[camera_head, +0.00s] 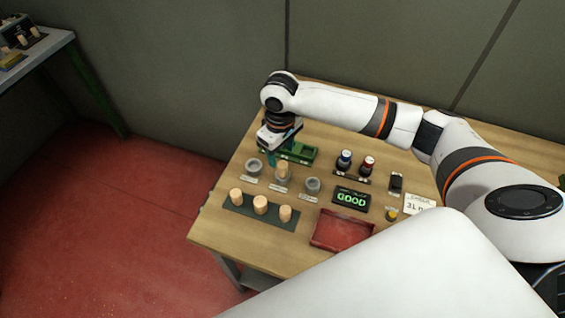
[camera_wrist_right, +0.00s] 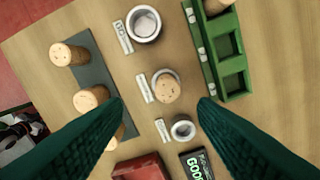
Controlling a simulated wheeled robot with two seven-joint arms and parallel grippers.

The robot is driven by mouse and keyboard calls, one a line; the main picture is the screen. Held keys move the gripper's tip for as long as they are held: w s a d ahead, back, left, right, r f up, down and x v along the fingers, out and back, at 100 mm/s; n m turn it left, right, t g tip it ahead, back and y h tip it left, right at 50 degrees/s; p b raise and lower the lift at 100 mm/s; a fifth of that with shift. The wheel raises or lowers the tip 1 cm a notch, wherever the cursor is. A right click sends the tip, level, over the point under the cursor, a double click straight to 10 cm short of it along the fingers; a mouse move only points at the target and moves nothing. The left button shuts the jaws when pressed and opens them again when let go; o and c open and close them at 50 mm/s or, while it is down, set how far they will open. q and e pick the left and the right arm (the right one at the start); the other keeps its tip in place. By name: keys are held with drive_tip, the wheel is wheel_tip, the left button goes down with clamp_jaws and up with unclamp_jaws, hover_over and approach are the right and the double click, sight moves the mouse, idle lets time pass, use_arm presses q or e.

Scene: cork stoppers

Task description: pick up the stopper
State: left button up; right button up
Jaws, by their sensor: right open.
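A cork stopper (camera_head: 282,170) stands in the middle one of three grey ring cups on the wooden table. In the right wrist view this stopper (camera_wrist_right: 167,91) shows from above, between the fingertips in the picture. My right gripper (camera_head: 281,155) is above the cups with its teal fingers pointing down; in the wrist view the gripper (camera_wrist_right: 160,101) is open and empty. Three more stoppers (camera_head: 260,205) stand in a row on a dark strip (camera_head: 247,209). Another stopper (camera_wrist_right: 215,5) sits in the green tray (camera_wrist_right: 234,84). My left gripper is not in view.
The left cup (camera_head: 254,165) and right cup (camera_head: 312,185) look empty. A red tray (camera_head: 342,230), a display reading GOOD (camera_head: 351,200) and blue and red capped bottles (camera_head: 356,162) stand nearby. My white body part covers the table's front right.

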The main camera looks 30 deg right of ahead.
sight(283, 165)
wheel_tip(283, 165, down, 2)
drive_tip(key=shift+f, duration=0.25)
drive_tip(key=shift+w+d+f, duration=0.1)
drive_tip(key=shift+f, duration=0.2)
drive_tip(key=shift+w+d+f+p, duration=0.1)
drive_tip(key=shift+d+f+p, duration=0.1)
drive_tip(key=shift+f+p, duration=0.55)
wheel_tip(283, 165, down, 3)
drive_tip(key=shift+d+r+p, duration=0.15)
drive_tip(key=shift+r+p, duration=0.05)
drive_tip(key=shift+p, duration=0.15)
drive_tip(key=shift+f, duration=0.65)
drive_tip(key=c, duration=1.1)
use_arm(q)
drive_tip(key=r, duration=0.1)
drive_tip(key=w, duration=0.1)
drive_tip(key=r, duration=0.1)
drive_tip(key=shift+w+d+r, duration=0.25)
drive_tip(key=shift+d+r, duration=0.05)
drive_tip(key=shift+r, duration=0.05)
use_arm(e)
drive_tip(key=shift+r, duration=0.15)
